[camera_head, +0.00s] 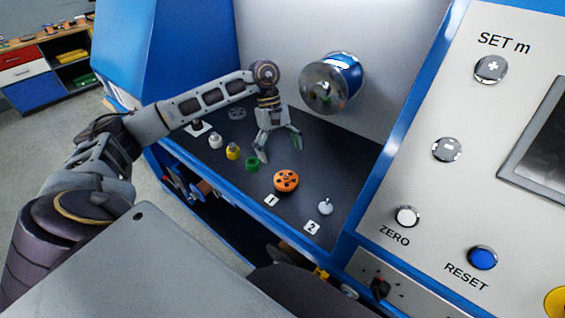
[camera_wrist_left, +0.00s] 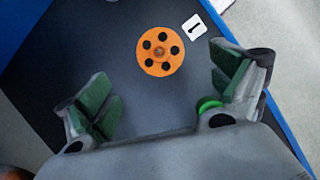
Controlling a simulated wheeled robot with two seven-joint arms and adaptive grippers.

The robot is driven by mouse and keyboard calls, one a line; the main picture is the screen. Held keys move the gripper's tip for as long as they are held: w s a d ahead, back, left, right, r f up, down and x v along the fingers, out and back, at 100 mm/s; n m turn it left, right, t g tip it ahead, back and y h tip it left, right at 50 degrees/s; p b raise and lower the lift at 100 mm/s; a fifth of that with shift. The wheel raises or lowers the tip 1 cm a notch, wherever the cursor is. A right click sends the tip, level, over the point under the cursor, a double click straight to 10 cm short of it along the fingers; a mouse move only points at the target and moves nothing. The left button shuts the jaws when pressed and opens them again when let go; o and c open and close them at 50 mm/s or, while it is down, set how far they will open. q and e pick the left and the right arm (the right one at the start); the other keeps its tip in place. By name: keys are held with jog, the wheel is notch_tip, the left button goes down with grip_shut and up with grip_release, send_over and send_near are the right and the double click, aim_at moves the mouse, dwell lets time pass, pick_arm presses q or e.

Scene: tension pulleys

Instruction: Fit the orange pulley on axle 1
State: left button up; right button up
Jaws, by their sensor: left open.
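The orange pulley (camera_head: 286,181) lies flat on the dark deck beside the label 1 (camera_head: 271,200). In the left wrist view the orange pulley (camera_wrist_left: 160,51) shows a ring of dark holes and a small greyish spot at its centre. Axle 1 is not separately visible; the pulley covers the spot behind its label, and I cannot tell how far down it sits. My left gripper (camera_head: 279,148) is open and empty, above the deck just behind the pulley and apart from it. My right gripper is not in view.
A green part (camera_head: 252,164), a yellow part (camera_head: 233,151) and a white part (camera_head: 215,141) stand in a row left of the pulley. A bare axle (camera_head: 325,207) stands by label 2 (camera_head: 312,227). A metal drum (camera_head: 332,84) juts from the back wall. The button panel (camera_head: 430,185) is at right.

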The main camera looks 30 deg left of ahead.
pick_arm(q)
jog(key=shift+v, duration=1.5)
jog(key=shift+f, duration=0.1)
